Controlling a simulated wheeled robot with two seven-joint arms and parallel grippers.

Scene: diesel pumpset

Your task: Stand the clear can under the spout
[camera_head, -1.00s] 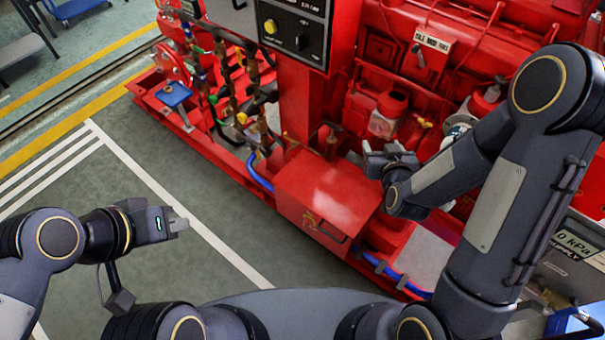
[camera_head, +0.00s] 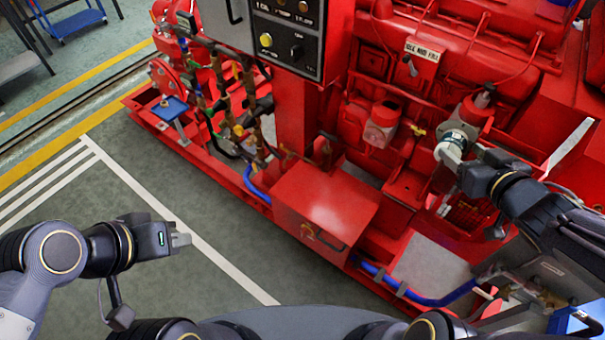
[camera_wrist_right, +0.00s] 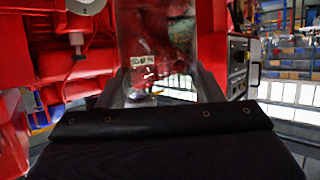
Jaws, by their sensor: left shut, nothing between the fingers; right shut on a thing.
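My right gripper (camera_head: 474,168) is shut on the clear can (camera_wrist_right: 158,55), which stands between the two fingers in the right wrist view. The can is see-through, with red machinery and a small label showing through it. In the head view the can is hard to make out. My right gripper there is beside a pale round fitting (camera_head: 452,147) on the red pumpset; I cannot tell whether they touch or whether this fitting is the spout. My left gripper (camera_head: 183,240) is shut and empty over the floor at the left.
The red pumpset (camera_head: 325,205) fills the middle and right. A clear bowl with a red top (camera_head: 381,125) is mounted on it. A control panel (camera_head: 287,38), valves and blue hose (camera_head: 375,272) stand out from it. Open floor (camera_head: 215,280) lies at the front left.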

